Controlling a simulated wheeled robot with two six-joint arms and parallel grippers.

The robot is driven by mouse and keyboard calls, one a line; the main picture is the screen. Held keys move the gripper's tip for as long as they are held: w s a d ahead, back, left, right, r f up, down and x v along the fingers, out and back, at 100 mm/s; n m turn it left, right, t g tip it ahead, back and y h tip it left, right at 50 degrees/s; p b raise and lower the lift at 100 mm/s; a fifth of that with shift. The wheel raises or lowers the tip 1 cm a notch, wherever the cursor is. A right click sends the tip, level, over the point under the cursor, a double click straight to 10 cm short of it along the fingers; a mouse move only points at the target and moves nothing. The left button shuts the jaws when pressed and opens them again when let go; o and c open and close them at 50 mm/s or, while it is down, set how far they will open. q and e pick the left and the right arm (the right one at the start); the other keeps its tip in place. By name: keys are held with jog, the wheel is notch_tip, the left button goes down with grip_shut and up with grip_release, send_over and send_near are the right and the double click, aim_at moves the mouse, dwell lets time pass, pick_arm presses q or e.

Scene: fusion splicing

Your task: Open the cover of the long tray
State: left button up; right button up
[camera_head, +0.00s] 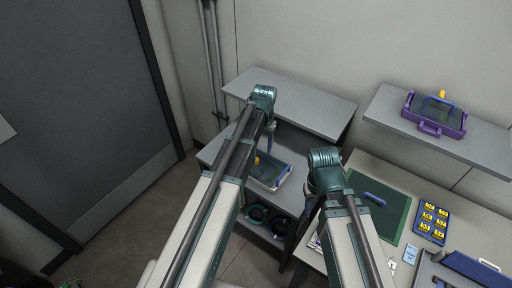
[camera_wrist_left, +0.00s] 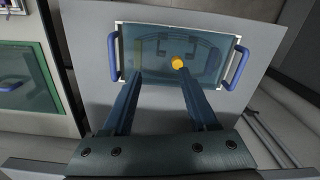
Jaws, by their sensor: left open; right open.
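The long tray (camera_head: 284,181) lies on the lower shelf, partly behind my left arm in the head view. In the left wrist view the long tray (camera_wrist_left: 119,58) has a blue handle at each end. Its clear teal cover (camera_wrist_left: 205,55) lies flat over it, with a yellow knob (camera_wrist_left: 178,63) near the middle. My left gripper (camera_wrist_left: 162,78) is open and empty, its fingers pointing at the cover with the knob just beyond and between them. Whether they touch the cover cannot be told. My right gripper's wrist (camera_head: 325,160) shows over the table edge; its fingers are largely hidden.
A purple tray (camera_head: 434,117) stands on the right wall shelf. The upper left shelf (camera_head: 300,100) is bare. The worktable holds a green mat (camera_head: 385,205) and a blue case of yellow pieces (camera_head: 432,222). Dark coils (camera_head: 257,213) lie under the tray's shelf.

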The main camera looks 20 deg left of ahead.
aim_at(256, 161)
pick_arm(q)
jog(key=w+a+r, duration=0.2)
jog(key=w+a, duration=0.1)
jog(key=w, duration=0.1)
jog(key=f+b, duration=1.3)
jog(key=f, duration=0.1)
jog(key=shift+s+a+f, duration=0.1)
jog(key=shift+s, duration=0.2)
pick_arm(e)
notch_tip(256, 161, down, 12)
jog(key=shift+f, duration=0.1)
pick_arm(q)
grip_shut()
dwell(0.5)
